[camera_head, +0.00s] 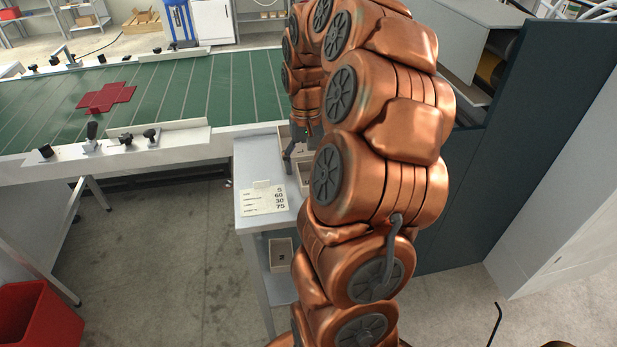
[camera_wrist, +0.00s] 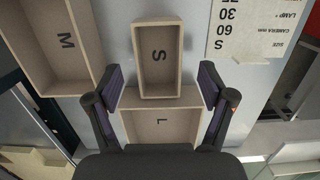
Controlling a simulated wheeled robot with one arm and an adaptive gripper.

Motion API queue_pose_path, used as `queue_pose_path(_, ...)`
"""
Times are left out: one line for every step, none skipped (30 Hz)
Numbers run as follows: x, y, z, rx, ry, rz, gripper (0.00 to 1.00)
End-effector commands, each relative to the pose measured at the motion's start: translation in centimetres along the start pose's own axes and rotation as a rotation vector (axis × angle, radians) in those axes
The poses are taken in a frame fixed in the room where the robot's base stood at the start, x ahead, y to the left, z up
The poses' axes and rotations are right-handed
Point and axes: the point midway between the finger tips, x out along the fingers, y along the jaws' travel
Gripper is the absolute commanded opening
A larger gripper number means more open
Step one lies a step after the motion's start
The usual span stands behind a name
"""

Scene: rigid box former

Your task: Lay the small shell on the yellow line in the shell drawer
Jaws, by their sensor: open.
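The small shell (camera_wrist: 158,55), an open beige box marked S, lies on the grey side table, seen in the wrist view. My gripper (camera_wrist: 162,86) is open and empty, with one finger at either side of the S box's near end. I cannot tell how far the fingertips are above it. Larger boxes marked M (camera_wrist: 66,42) and L (camera_wrist: 162,124) lie beside it. In the head view my arm hides most of these boxes, and the gripper is only partly visible. I cannot make out the shell drawer or its yellow line in either view.
A size card (camera_head: 264,200) lies on the grey side table (camera_head: 246,160). A green conveyor (camera_head: 190,90) with a red cross-shaped sheet (camera_head: 106,97) runs behind. A dark machine panel (camera_head: 530,150) stands at right. A red bin (camera_head: 40,318) is on the floor.

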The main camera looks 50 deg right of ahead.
Motion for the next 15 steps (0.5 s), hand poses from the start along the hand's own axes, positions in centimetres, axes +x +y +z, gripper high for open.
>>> queue_pose_path(0.4,0.1,0.1,0.001,-0.005,0.001,0.81)
queue_pose_path(0.8,0.2,0.1,0.001,-0.006,0.001,0.81)
queue_pose_path(1.4,0.2,0.1,0.000,-0.005,0.001,0.81)
queue_pose_path(1.8,0.2,0.1,0.000,-0.004,0.001,0.81)
queue_pose_path(2.2,0.1,0.1,-0.001,-0.005,0.000,0.81)
queue_pose_path(2.6,0.1,0.1,-0.001,-0.006,0.000,0.81)
queue_pose_path(2.8,0.1,0.2,-0.001,-0.006,0.000,0.81)
queue_pose_path(3.0,0.1,0.1,-0.001,-0.005,0.000,0.81)
queue_pose_path(3.1,0.1,0.1,-0.001,-0.004,0.000,0.81)
queue_pose_path(3.1,0.1,0.1,0.000,-0.003,0.000,0.81)
queue_pose_path(3.2,0.1,0.1,0.000,-0.002,0.000,0.81)
queue_pose_path(3.2,0.1,0.0,0.000,-0.001,0.000,0.81)
queue_pose_path(3.1,0.1,0.0,0.000,-0.001,0.000,0.81)
queue_pose_path(3.1,0.1,0.0,0.000,-0.001,0.000,0.81)
queue_pose_path(3.1,0.1,0.0,0.000,-0.001,0.000,0.81)
